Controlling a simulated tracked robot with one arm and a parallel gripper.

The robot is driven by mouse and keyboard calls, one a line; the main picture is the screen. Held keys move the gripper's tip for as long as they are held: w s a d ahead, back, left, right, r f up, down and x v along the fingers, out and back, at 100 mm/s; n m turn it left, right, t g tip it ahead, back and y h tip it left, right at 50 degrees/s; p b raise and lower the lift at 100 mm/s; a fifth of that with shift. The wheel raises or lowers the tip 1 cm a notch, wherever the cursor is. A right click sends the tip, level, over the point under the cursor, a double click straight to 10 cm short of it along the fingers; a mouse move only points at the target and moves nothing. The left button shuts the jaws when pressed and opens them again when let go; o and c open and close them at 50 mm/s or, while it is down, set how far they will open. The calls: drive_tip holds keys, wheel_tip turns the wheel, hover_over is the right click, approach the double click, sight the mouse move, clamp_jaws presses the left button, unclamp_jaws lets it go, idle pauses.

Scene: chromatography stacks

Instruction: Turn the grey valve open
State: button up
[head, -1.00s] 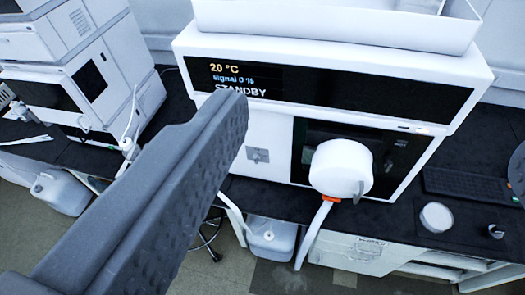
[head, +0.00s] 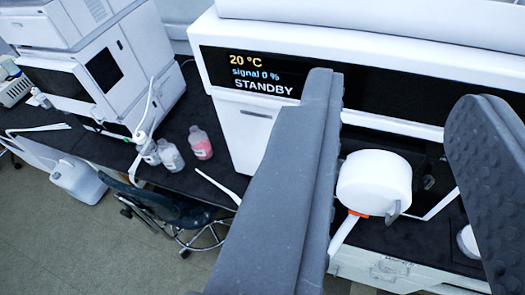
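My gripper (head: 400,100) is open, with one finger in the middle of the view and the other at the right edge. Between the fingers in the picture is a white round housing (head: 374,180) on the front of the white instrument (head: 243,135). It has an orange ring and a white tube below. A small grey tab (head: 392,211) shows at its lower right; I cannot tell whether this is the grey valve. The fingers look apart from the housing. The small grey fitting seen earlier on the instrument's left panel is out of sight, likely behind the left finger.
The instrument's display (head: 262,73) reads 20 °C, signal 0 %, STANDBY. Bottles, one with pink liquid (head: 201,143), stand on the black bench at left. Another white instrument (head: 95,65) is behind them. A stool (head: 165,215) stands below.

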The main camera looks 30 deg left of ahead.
drive_tip(key=w+a+f+b, duration=0.2)
drive_tip(key=w+a+f, duration=0.2)
drive_tip(key=w+f, duration=0.45)
drive_tip(key=w+a+f+y+b, duration=0.15)
drive_tip(key=w+a+f, duration=0.4)
drive_tip(key=f, duration=0.65)
drive_tip(key=w+a+f+b, duration=0.3)
drive_tip(key=w+f, duration=0.5)
drive_tip(key=f, duration=0.2)
drive_tip(key=w+a+f+t+h+b, duration=0.1)
drive_tip(key=a+f+b, duration=0.2)
drive_tip(key=f, duration=1.4)
drive_tip(key=w+a+f+t+h+b, duration=0.15)
drive_tip(key=a+f, duration=0.25)
drive_tip(key=f, duration=1.3)
drive_tip(key=w, duration=1.2)
drive_tip(key=shift+w+d+f, duration=0.15)
drive_tip(key=shift+w+d, duration=0.1)
drive_tip(key=shift+w, duration=0.15)
drive_tip(key=c, duration=0.7)
